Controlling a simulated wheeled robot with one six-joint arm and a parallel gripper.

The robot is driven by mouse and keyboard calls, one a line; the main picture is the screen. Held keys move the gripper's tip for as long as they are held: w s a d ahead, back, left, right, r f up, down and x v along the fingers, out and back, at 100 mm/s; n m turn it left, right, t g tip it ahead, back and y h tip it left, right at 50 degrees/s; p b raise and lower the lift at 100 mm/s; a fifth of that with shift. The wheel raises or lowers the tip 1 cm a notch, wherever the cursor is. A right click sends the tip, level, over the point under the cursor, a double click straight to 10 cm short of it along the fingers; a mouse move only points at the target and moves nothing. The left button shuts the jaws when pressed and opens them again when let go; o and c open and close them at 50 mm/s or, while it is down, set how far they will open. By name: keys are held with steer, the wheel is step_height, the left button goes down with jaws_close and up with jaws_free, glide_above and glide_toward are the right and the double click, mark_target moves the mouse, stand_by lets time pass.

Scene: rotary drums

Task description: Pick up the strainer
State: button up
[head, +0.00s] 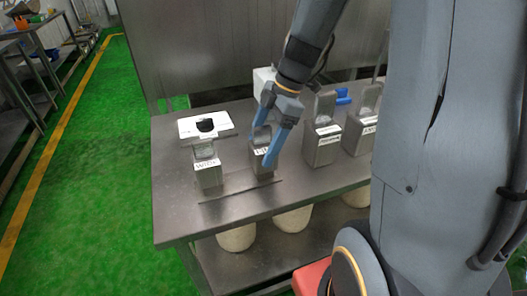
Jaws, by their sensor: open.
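I cannot tell for certain which thing is the strainer. A white flat piece (206,124) with a dark round patch lies at the left end of the steel table, over or just behind a labelled metal container (208,172). My gripper (262,146) has two blue fingers spread apart and holds nothing visible. It points down in front of or around a second labelled metal container (262,160), partly hiding it. Contact between them cannot be told.
Two more labelled metal containers, one nearer (323,140) and one farther right (362,122), stand on the steel table (235,210). A blue object (342,96) lies behind them. Pale round tubs (237,237) sit below. Green floor (95,200) is free at left.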

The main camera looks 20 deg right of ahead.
mark_target(261, 145)
steer(key=shift+p+x, duration=0.3)
steer(key=shift+x, duration=1.25)
steer(key=shift+a, duration=0.1)
steer(key=c, duration=1.2)
steer(key=shift+r, duration=0.1)
steer(key=shift+c, duration=0.2)
steer(key=shift+r, duration=0.1)
